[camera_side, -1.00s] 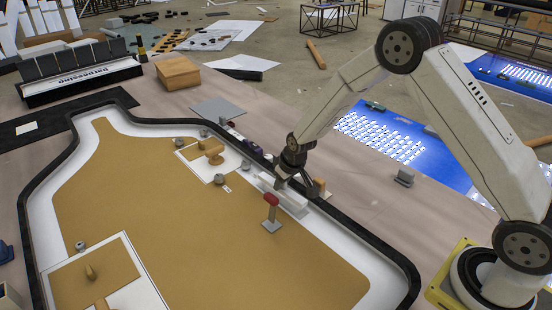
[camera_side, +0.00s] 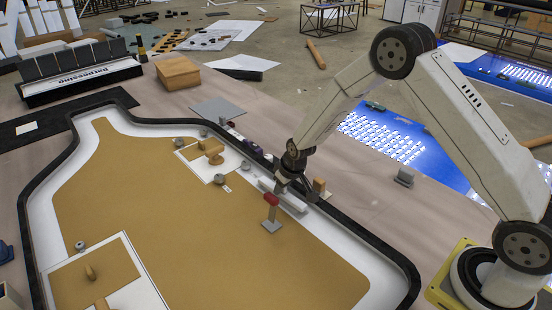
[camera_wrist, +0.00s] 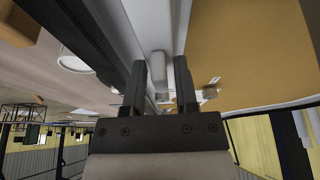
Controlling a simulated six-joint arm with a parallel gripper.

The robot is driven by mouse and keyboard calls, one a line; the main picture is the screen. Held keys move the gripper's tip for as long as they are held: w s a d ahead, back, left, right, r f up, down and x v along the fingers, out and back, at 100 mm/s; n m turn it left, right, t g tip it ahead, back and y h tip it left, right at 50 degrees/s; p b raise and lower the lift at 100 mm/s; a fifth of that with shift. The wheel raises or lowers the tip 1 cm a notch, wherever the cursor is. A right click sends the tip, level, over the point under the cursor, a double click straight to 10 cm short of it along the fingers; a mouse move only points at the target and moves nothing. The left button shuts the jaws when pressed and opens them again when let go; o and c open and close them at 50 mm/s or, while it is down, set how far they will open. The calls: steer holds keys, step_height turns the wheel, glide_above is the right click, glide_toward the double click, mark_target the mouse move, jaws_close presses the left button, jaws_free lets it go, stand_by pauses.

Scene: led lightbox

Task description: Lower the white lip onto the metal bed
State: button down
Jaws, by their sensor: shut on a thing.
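The white lip (camera_side: 292,201) is a long pale bar at the right inner side of the black-edged tan board. My gripper (camera_side: 281,188) points down at it and is shut on it. In the wrist view my two dark fingers (camera_wrist: 162,92) stand on either side of a pale, round-ended piece (camera_wrist: 157,66), with a gap between them. The gripper hides part of the lip in the side view. I cannot make out the metal bed as a separate thing, nor whether the lip touches what is under it.
A red-topped post (camera_side: 271,200) stands close to the lip on the board. A tan block (camera_side: 319,185) is just right of it by the black border (camera_side: 345,222). The board's tan middle (camera_side: 170,210) is mostly clear.

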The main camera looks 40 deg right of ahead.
steer(key=shift+f, duration=0.6)
steer(key=shift+c, duration=1.5)
jaws_free()
steer(key=shift+r, duration=0.1)
steer(key=shift+v, duration=3.55)
steer(key=shift+s+r, duration=0.15)
steer(key=shift+r, duration=0.1)
